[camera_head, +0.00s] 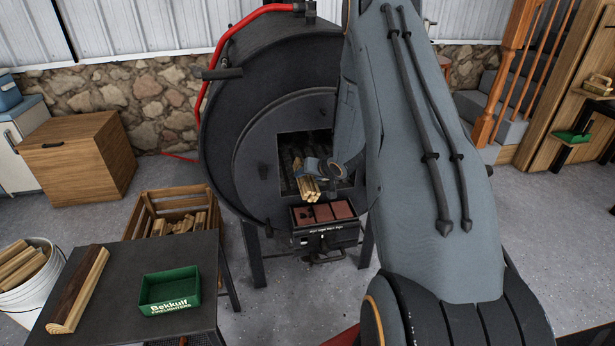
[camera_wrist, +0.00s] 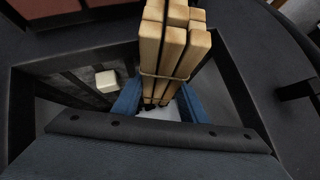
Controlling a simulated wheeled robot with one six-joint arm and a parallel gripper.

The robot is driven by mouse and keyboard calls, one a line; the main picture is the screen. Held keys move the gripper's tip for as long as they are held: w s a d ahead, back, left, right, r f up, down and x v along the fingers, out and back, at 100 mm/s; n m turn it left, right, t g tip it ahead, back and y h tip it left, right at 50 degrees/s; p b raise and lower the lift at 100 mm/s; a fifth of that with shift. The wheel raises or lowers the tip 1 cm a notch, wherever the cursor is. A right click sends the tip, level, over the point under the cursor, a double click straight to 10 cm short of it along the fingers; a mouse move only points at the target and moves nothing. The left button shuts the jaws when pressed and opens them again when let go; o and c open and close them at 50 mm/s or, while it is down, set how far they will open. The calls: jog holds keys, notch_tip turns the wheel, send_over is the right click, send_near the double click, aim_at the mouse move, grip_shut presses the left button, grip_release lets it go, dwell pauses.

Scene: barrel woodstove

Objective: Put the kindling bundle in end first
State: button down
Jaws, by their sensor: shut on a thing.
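My gripper (camera_head: 325,176) is at the square opening of the black barrel stove (camera_head: 262,130). It is shut on the kindling bundle (camera_head: 310,189), pale square sticks tied with a thin band. In the wrist view the bundle (camera_wrist: 172,48) sits between the blue fingers (camera_wrist: 160,100), its near ends pointing to the top of the picture. In the head view those ends face outward and down, in front of the opening's lower part. The opening's dark frame (camera_wrist: 22,110) surrounds the fingers in the wrist view. My arm hides the opening's right side.
Reddish bricks (camera_head: 326,213) sit just below the opening. A small pale block (camera_wrist: 106,81) lies inside the stove. A dark table (camera_head: 120,285) at the lower left bears a split log (camera_head: 78,290) and a green firelighter box (camera_head: 170,291). A wooden crate (camera_head: 150,200) stands behind it.

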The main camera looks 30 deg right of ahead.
aim_at(310, 177)
jog(key=shift+f, duration=0.6)
dwell(0.3)
jog(key=c, duration=0.7)
grip_release()
jog(key=shift+p+v, duration=2.75)
jog(key=shift+v, duration=0.8)
jog(key=v, duration=0.7)
jog(key=shift+s+r, duration=0.25)
jog(key=shift+s, duration=0.05)
